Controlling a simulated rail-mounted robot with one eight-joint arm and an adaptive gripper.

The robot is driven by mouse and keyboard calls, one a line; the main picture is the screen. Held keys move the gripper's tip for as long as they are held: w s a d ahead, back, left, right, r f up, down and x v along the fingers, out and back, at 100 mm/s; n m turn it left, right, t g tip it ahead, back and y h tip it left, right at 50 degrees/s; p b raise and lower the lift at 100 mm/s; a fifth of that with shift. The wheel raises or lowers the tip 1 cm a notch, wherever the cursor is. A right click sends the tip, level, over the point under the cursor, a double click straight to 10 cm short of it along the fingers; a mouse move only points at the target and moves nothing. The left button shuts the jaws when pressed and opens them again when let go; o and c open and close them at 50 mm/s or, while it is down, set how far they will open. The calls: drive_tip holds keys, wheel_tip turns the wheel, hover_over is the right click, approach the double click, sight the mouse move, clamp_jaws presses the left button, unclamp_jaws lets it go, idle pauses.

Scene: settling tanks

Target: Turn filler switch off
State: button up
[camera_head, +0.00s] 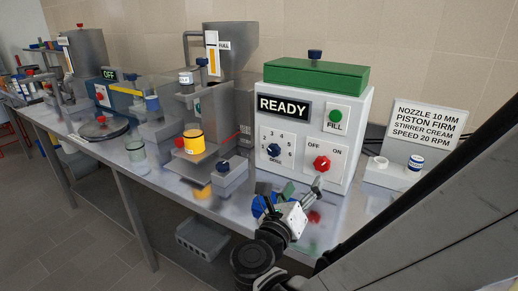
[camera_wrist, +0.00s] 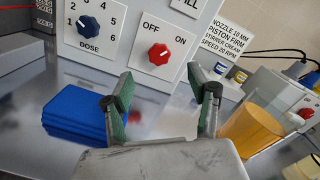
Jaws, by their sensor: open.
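The filler switch is a red knob (camera_head: 322,163) on the white front of the filler cabinet (camera_head: 350,105), with OFF printed at its upper left and ON at its upper right. It also shows in the wrist view as a red knob (camera_wrist: 160,54); its small pale mark seems to lean toward ON. My gripper (camera_head: 303,190) is just below and in front of the knob. In the wrist view, my gripper (camera_wrist: 164,92) has its two green-padded fingers wide apart, with nothing between them. The knob appears ahead of the gap, not touched.
The blue dose dial (camera_head: 273,150) is left of the switch, and the green FILL button (camera_head: 335,115) is above. The display (camera_head: 283,106) reads READY. A blue stack (camera_wrist: 75,117) and an orange cup (camera_wrist: 250,127) lie on either side of the fingers. A sign (camera_head: 428,130) stands right.

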sight(321, 166)
drive_tip(key=shift+m+g+h, duration=0.3)
drive_tip(key=shift+m+g, duration=0.1)
drive_tip(key=shift+g, duration=0.1)
drive_tip(key=x, duration=0.4)
drive_tip(key=f+b+x, duration=0.1)
drive_tip(key=x, duration=0.8)
drive_tip(key=shift+w+d+f, duration=0.15)
drive_tip(key=shift+w+f, duration=0.05)
drive_tip(key=shift+f, duration=0.05)
drive_tip(key=c, duration=1.2)
drive_tip(key=shift+o, duration=0.2)
